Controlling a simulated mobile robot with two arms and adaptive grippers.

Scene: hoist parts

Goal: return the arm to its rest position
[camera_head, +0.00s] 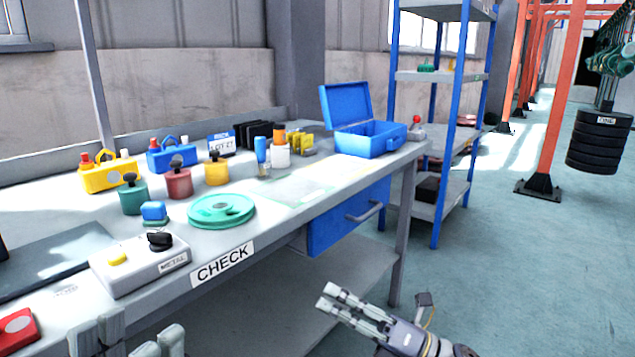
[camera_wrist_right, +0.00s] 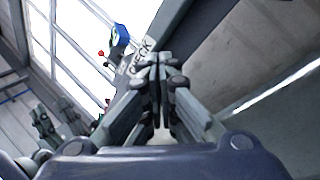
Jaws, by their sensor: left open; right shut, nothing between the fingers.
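My left gripper (camera_head: 128,345) shows at the bottom left of the head view, at the bench's front edge, with its fingers apart and nothing between them. My right gripper (camera_head: 330,298) is in front of the bench, to the right of the CHECK label (camera_head: 222,262), over the lower shelf and floor. Its fingers are together and empty. In the right wrist view, its fingertips (camera_wrist_right: 158,64) meet close to the CHECK label (camera_wrist_right: 142,56), with nothing held. Most of the left arm is out of the head view.
The bench (camera_head: 275,215) carries a METAL box (camera_head: 140,266), a green disc (camera_head: 221,210), several coloured weights and an open blue case (camera_head: 366,138). A drawer (camera_head: 345,215) with a handle hangs below. A blue-framed shelf (camera_head: 440,75) stands behind. Floor at right (camera_head: 520,270) is clear.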

